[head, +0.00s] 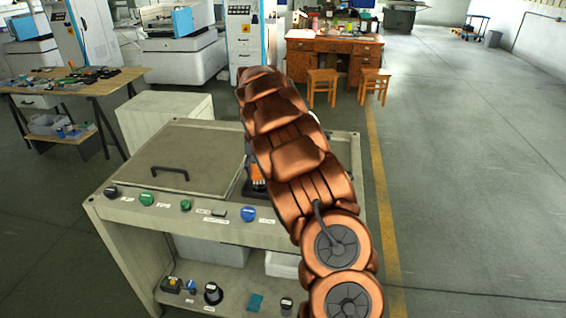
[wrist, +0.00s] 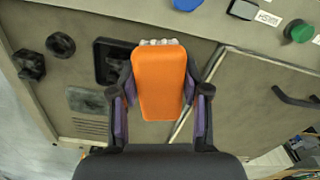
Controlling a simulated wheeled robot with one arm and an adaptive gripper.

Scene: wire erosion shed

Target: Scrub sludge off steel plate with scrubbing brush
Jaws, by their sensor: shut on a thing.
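My gripper (wrist: 158,88) is shut on an orange scrubbing brush (wrist: 160,75), with a finger on each side of it in the wrist view. Pale bristle tips show at the brush's far end. A bit of orange between my fingers also shows in the head view, mostly hidden by my copper-coloured arm. The gripper is over the machine bench top (wrist: 215,100). A black tray-like piece (wrist: 106,62) lies just left of the brush and is partly covered by it. I cannot make out the steel plate or any sludge for certain.
The bench (head: 225,229) has a closed lid with a handle (head: 170,172) at left and coloured knobs along its front. A tool table (head: 75,78) is farther left. The floor at right is clear.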

